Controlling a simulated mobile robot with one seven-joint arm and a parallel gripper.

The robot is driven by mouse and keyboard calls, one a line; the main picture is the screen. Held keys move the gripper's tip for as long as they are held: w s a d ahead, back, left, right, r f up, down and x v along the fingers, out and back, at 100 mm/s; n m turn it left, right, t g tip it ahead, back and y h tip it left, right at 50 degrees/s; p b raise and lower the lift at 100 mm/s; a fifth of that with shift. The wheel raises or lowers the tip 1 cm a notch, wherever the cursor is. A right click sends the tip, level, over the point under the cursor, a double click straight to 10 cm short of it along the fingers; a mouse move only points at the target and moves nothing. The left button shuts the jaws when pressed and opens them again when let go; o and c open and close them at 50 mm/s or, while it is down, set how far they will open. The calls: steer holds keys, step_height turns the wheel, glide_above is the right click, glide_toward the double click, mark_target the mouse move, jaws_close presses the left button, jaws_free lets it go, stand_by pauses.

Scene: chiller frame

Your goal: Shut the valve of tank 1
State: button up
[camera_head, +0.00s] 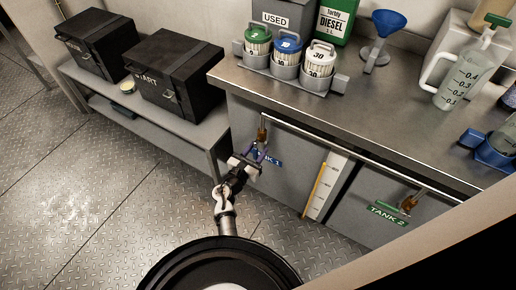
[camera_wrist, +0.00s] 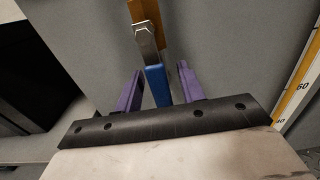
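The tank 1 valve shows in the wrist view as a brass body (camera_wrist: 146,12) with a metal bracket and a blue handle (camera_wrist: 158,86) hanging down from it. My gripper (camera_wrist: 160,68) is open, with one purple finger on each side of the blue handle and visible gaps between. In the head view my gripper (camera_head: 257,154) is at the front of tank 1 (camera_head: 240,118), just below the brass valve body (camera_head: 262,135). It hides much of the handle and part of the blue tank 1 label (camera_head: 274,161).
Tank 2's valve with a green handle (camera_head: 390,212) is to the right. A yellow-and-white level gauge (camera_head: 325,187) stands between the tanks. The steel counter (camera_head: 400,115) juts out above, with a pipe below its edge. A low shelf with black boxes (camera_head: 180,85) is at left.

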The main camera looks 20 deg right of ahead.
steer(key=shift+w+d, duration=0.3)
steer(key=shift+d, duration=0.15)
jaws_close()
steer(key=shift+w, duration=0.1)
